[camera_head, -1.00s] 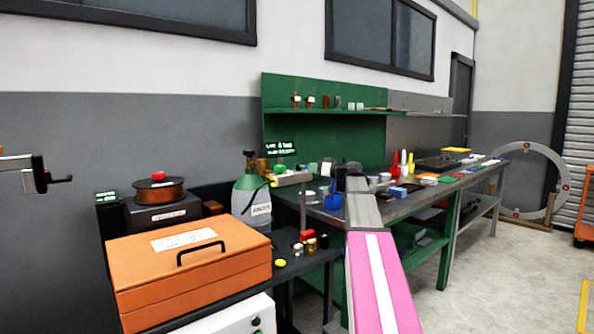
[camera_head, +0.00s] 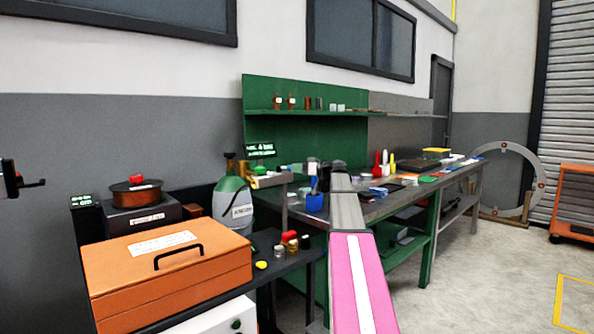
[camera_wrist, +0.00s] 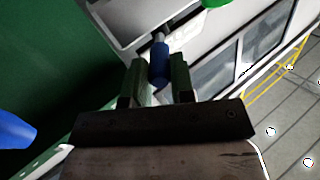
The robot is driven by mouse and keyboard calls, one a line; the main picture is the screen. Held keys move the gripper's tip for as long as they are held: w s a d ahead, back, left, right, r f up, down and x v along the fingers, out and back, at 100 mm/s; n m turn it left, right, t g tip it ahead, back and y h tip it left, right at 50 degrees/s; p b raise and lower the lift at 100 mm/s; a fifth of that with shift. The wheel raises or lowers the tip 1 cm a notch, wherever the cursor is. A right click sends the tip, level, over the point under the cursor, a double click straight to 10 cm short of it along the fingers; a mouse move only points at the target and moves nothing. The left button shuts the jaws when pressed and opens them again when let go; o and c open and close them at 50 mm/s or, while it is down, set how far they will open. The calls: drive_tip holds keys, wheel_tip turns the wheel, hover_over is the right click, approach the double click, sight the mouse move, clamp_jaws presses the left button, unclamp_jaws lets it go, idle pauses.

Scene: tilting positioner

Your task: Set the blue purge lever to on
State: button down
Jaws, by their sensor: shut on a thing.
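The blue purge lever (camera_wrist: 160,72) shows in the wrist view as a blue grip on a thin metal stem, standing out from a slot in a pale housing. My gripper (camera_wrist: 158,60) has its two green fingers on either side of the blue grip and is shut on it. In the head view my arm reaches over the bench and its dark end (camera_head: 338,166) hides the fingers. I cannot make out the lever there, nor read its on or off marking.
A green knob shows at the wrist view's top (camera_wrist: 215,2).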

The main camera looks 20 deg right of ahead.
drive_tip(key=c, duration=1)
unclamp_jaws()
drive_tip(key=shift+o, duration=0.2)
drive_tip(key=v, duration=1)
drive_tip(key=shift+s+d, duration=0.25)
drive_tip(key=shift+d, duration=0.05)
